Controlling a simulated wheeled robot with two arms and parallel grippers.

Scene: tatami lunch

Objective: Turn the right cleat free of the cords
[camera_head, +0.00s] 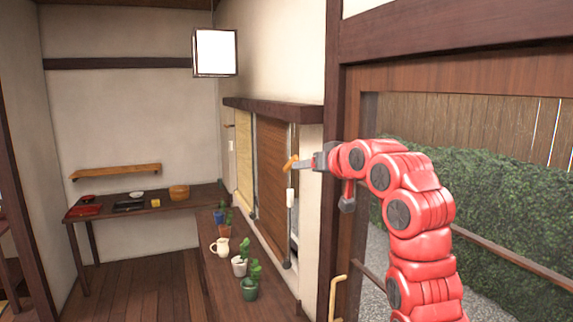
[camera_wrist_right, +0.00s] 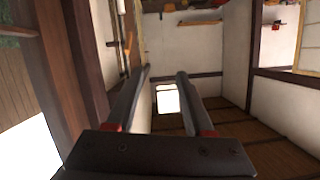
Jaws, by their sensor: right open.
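The right cleat (camera_head: 290,163) is a small orange-brown piece on the wall beside the brown blind, right at the tip of my right gripper (camera_head: 306,163). Whether they touch, I cannot tell. In the right wrist view, my gripper (camera_wrist_right: 164,75) has its two dark fingers apart with nothing between them. A small orange piece (camera_wrist_right: 128,44), seemingly the cleat, shows left of the fingertips. Cords (camera_head: 289,230) with a white piece (camera_head: 290,200) hang below the cleat. How they lie on the cleat is too small to tell. My left gripper is not in view.
The brown blind (camera_head: 270,170) and a paler blind (camera_head: 244,160) cover the window under a dark ledge (camera_head: 270,108). Potted plants (camera_head: 250,285) and a cream pitcher (camera_head: 220,247) stand on the low counter (camera_head: 222,290). A wooden post (camera_head: 334,120) stands close to my right arm.

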